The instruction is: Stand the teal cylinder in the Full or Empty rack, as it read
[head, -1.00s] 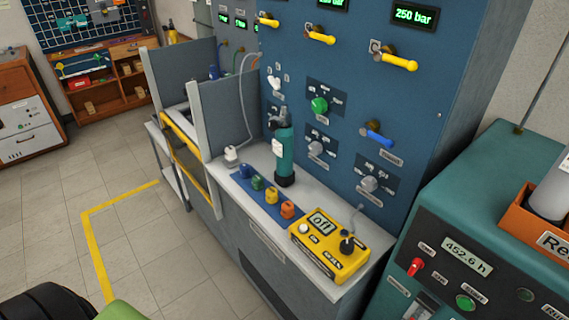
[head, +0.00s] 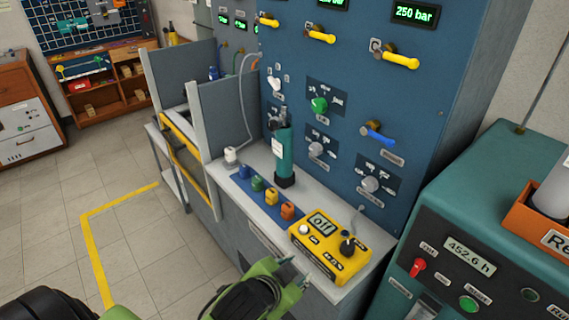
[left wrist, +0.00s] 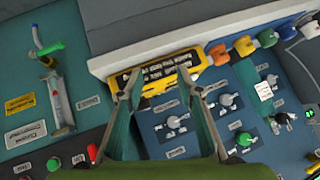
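The teal cylinder (head: 286,152) stands upright in a dark base on the bench, against the blue panel, with a white label and a valve on top. It also shows in the left wrist view (left wrist: 263,92), at the right. My left gripper (head: 297,271) is low in the head view, in front of the yellow meter and apart from the cylinder. In the left wrist view its fingers (left wrist: 157,75) are spread and empty. My right gripper is not in view. I cannot make out a rack marked Full or Empty.
The yellow meter (head: 329,246) displays "off". Several coloured caps (head: 257,183) stand on a blue strip in front of the cylinder. Taps and knobs stick out of the blue panel (head: 345,80). A teal machine (head: 505,190) with an orange bin (head: 528,217) is at right. Floor at left is clear.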

